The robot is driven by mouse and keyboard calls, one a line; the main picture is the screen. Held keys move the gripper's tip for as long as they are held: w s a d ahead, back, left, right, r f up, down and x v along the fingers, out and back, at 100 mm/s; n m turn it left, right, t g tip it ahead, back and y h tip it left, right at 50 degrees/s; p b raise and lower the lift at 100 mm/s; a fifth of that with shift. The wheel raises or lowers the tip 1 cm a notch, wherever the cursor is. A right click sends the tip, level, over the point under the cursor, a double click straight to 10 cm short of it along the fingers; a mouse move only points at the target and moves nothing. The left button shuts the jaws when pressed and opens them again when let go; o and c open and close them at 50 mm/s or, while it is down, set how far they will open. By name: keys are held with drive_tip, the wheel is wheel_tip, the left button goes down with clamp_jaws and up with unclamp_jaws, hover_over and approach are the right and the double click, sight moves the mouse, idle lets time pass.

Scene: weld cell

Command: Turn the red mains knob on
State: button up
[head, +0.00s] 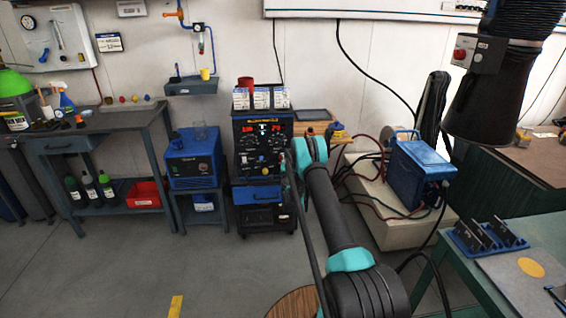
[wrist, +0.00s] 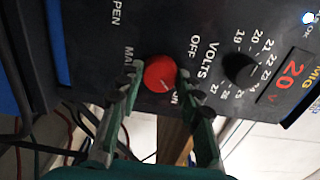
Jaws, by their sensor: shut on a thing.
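The red mains knob (wrist: 160,73) is on the dark front panel of the welding machine in the wrist view. The labels OFF and ON lie beside it, the ON label partly covered by a finger. A pale mark shows on the knob, but its exact direction is hard to tell. My gripper (wrist: 156,86) has one green finger on each side of the knob and is shut on it. In the head view the welding machine (head: 262,150) stands upright on a cart, and my arm hides my gripper and the knob.
A black volts knob (wrist: 240,68) and a red display (wrist: 287,82) sit beside the mains knob. A blue unit (head: 195,160) stands left of the machine. A blue box (head: 420,172) with cables stands right. Open floor lies in front.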

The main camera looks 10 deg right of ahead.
idle(0.4)
drive_tip(key=o, duration=1.2)
drive_tip(key=shift+c, duration=0.2)
drive_tip(key=s, duration=0.7)
drive_tip(key=shift+s, duration=0.3)
